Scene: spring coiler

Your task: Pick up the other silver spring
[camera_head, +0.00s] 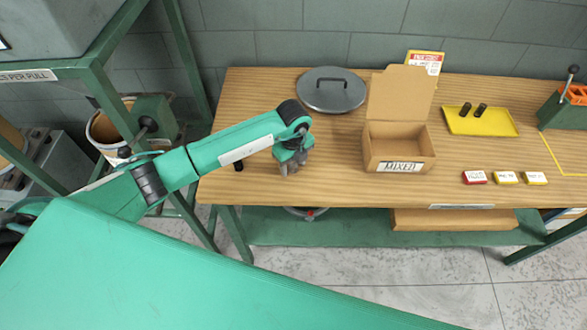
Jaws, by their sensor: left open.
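My left gripper (289,168) reaches in from the left and points down at the left part of the wooden table, its fingertips close to the tabletop. It is open. I cannot make out a silver spring; the gripper may hide one below it. Two dark cylindrical pieces (473,110), possibly springs, stand on a yellow tray (505,130) at the right. A small dark piece (238,165) stands on the table left of the gripper. An open cardboard box (427,151) labelled MIXED stands right of the gripper. My right gripper is not in view.
A round grey lid (330,98) lies at the back of the wooden table (340,185). Several small labelled blocks (505,177) lie at the front right. A lever device (567,105) stands at the far right. Bare tabletop lies between gripper and box.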

